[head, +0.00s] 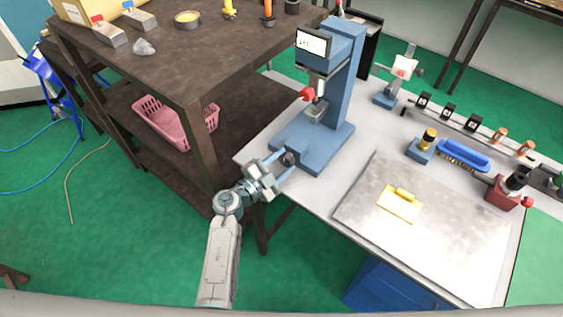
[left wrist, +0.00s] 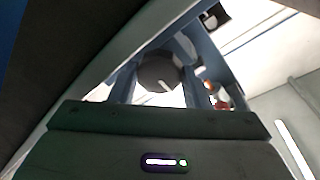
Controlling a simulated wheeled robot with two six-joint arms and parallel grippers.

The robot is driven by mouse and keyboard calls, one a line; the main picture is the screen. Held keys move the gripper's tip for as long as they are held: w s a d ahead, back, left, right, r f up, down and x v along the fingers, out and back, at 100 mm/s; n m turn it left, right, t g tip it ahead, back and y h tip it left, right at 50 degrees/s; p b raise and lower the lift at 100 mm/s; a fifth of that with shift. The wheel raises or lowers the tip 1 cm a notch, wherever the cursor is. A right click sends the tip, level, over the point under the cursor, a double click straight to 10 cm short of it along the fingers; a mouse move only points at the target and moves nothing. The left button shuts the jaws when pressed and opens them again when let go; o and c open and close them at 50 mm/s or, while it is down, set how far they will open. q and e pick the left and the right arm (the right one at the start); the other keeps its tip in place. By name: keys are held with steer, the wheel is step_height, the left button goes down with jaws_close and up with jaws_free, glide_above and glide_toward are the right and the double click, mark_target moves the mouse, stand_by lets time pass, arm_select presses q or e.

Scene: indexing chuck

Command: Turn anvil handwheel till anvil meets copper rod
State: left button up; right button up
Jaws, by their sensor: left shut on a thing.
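The blue bench tester (head: 343,75) stands on the light table, with a small display on its head. The anvil (head: 316,110) sits under its head, near a red knob. The dark round handwheel (head: 289,158) is low on the tester's near left side. My left gripper (head: 285,160) is at this wheel with its fingers closed on it. In the left wrist view the dark wheel (left wrist: 158,70) shows between the two blue-grey fingers. I cannot make out the copper rod or the gap above the anvil. My right gripper is not in view.
A dark shelf unit (head: 180,75) with a pink basket (head: 178,122) stands close left of my left arm. On the table are a grey plate (head: 450,235) with a yellow block, a blue brush (head: 463,155), a rail with small blocks, and a red-based device (head: 502,193).

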arm_select(q)
steer(key=m+p, duration=0.2)
steer(key=m, duration=0.1)
steer(key=shift+r+p, duration=0.1)
steer(key=shift+p, duration=0.25)
steer(key=shift+s+m+y+p, duration=0.1)
steer(key=shift+m+y+p, duration=0.2)
steer(key=shift+m+p, duration=1)
steer(key=shift+m+b, duration=0.4)
steer(key=shift+m, duration=0.1)
steer(key=shift+f+g, duration=0.2)
steer(key=shift+g, duration=0.1)
steer(key=o, duration=1)
steer(key=shift+s+r, duration=0.1)
steer(key=shift+c, duration=0.2)
